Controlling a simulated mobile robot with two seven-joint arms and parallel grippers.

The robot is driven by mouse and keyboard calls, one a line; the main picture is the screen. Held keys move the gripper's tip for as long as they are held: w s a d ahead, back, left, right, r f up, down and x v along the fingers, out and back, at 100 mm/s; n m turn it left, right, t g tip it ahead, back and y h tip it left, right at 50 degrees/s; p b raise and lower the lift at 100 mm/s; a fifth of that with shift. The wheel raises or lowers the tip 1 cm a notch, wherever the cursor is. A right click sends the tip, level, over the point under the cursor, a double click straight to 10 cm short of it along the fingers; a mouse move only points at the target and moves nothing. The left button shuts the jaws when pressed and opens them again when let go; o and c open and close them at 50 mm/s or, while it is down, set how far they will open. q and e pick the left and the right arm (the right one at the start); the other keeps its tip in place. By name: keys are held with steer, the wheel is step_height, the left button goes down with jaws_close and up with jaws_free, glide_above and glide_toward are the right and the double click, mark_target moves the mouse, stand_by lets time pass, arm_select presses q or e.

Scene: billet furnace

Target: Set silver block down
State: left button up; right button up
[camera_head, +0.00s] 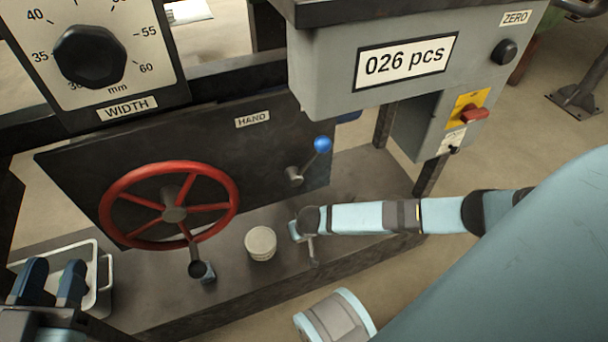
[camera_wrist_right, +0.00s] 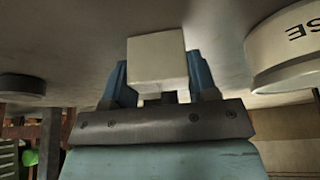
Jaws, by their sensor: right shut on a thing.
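The silver block (camera_wrist_right: 157,62) shows pale and square in the right wrist view, between the blue fingers of my right gripper (camera_head: 298,232). The gripper is shut on it. In the head view this gripper is low over the dark machine ledge (camera_head: 270,285), right of a white tin, and I cannot make out the block there. Whether the block touches the ledge is not clear. My left gripper (camera_head: 52,270) is at the lower left, its fingers apart with nothing seen between them, beside a metal tray (camera_head: 105,270).
The white tin (camera_head: 260,243) stands close to my right gripper; it also shows in the right wrist view (camera_wrist_right: 290,50). A red handwheel (camera_head: 225,205) and a blue-knobbed lever (camera_head: 320,147) stick out above the ledge. A grey counter box (camera_head: 330,75) overhangs it.

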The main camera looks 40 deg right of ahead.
steer(key=shift+r, duration=0.1)
steer(key=o, duration=1.1)
steer(key=shift+a, duration=0.1)
arm_select(q)
steer(key=shift+s+f, duration=0.15)
steer(key=shift+s, duration=0.25)
steer(key=shift+w, duration=0.1)
arm_select(e)
steer(key=p+v, duration=0.2)
steer(key=v, duration=0.2)
steer(key=shift+r, duration=0.15)
arm_select(q)
steer(key=s+n+g+p, duration=0.1)
steer(key=n, duration=0.1)
steer(key=s+d+f+n+y+p, duration=0.1)
steer(key=p, duration=0.1)
steer(key=shift+s+d+n+g, duration=0.2)
steer(key=shift+d+n+g, duration=0.1)
steer(key=shift+n+g, duration=0.1)
arm_select(e)
steer(key=v, duration=0.7)
steer(key=shift+s+r, duration=0.3)
arm_select(q)
steer(key=shift+r, duration=0.1)
